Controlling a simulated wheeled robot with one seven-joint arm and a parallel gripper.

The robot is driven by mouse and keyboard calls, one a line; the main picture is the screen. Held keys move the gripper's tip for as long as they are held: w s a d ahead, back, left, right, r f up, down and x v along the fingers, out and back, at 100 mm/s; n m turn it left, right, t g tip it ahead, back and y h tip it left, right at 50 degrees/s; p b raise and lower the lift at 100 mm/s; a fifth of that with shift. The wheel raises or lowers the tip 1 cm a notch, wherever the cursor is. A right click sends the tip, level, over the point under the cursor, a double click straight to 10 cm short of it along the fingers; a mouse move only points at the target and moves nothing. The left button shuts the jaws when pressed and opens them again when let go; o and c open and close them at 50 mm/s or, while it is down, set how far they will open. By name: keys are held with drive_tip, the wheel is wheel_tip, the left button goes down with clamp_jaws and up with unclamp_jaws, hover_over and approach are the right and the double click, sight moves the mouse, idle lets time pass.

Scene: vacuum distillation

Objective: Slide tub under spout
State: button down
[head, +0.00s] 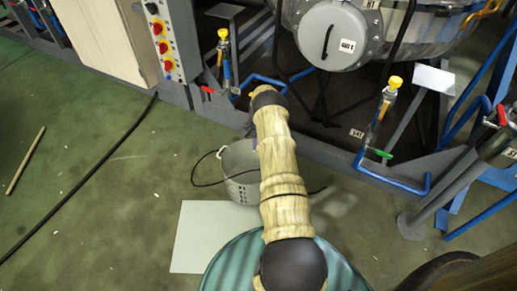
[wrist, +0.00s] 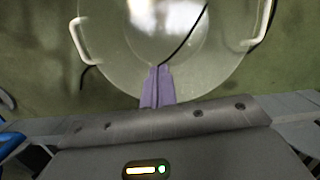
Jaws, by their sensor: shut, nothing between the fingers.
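The tub (head: 241,180) is a pale grey, round, open container with side handles and holes low in its wall; it stands on the green floor, partly hidden behind my arm. In the wrist view the tub (wrist: 210,60) fills the upper middle, with a white handle on each side. My gripper (wrist: 159,70) is shut and empty, its purple fingers together over the tub's rim in the picture; I cannot tell whether they touch it. In the head view my arm hides most of the gripper. A blue pipe (head: 265,79) runs beyond the tub; I cannot tell whether it is the spout.
A pale square plate (head: 195,235) lies on the floor before the tub. A black cable (head: 95,175) crosses the floor at left, near a wooden stick (head: 25,160). The grey machine frame (head: 320,150) bounds the far side. Floor left of the tub is mostly clear.

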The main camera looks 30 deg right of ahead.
drive_tip(key=s+a+r+n+p, duration=0.1)
drive_tip(key=a+r+n, duration=0.1)
drive_tip(key=a+r, duration=0.5)
drive_tip(key=s+a+r+n+t+h+p, duration=0.1)
drive_tip(key=a+r+n, duration=0.15)
drive_tip(key=r, duration=0.85)
drive_tip(key=s+a+r+n+p, duration=0.1)
drive_tip(key=a+r, duration=0.5)
drive_tip(key=r, duration=0.2)
drive_tip(key=s+a+r+n+p, duration=0.1)
drive_tip(key=s+a+r+n, duration=0.1)
drive_tip(key=s+a+r, duration=0.2)
drive_tip(key=s+a+r+n+t+p, duration=0.1)
drive_tip(key=s+a+r, duration=0.3)
drive_tip(key=s, duration=0.6)
drive_tip(key=s+a+r+n+t+p, duration=0.1)
drive_tip(key=s+a+r+n, duration=0.2)
drive_tip(key=s+r, duration=0.3)
drive_tip(key=shift+s+a+r+h, duration=0.35)
drive_tip(key=shift+s+a, duration=0.35)
drive_tip(key=shift+s, duration=0.3)
drive_tip(key=shift+w, duration=0.1)
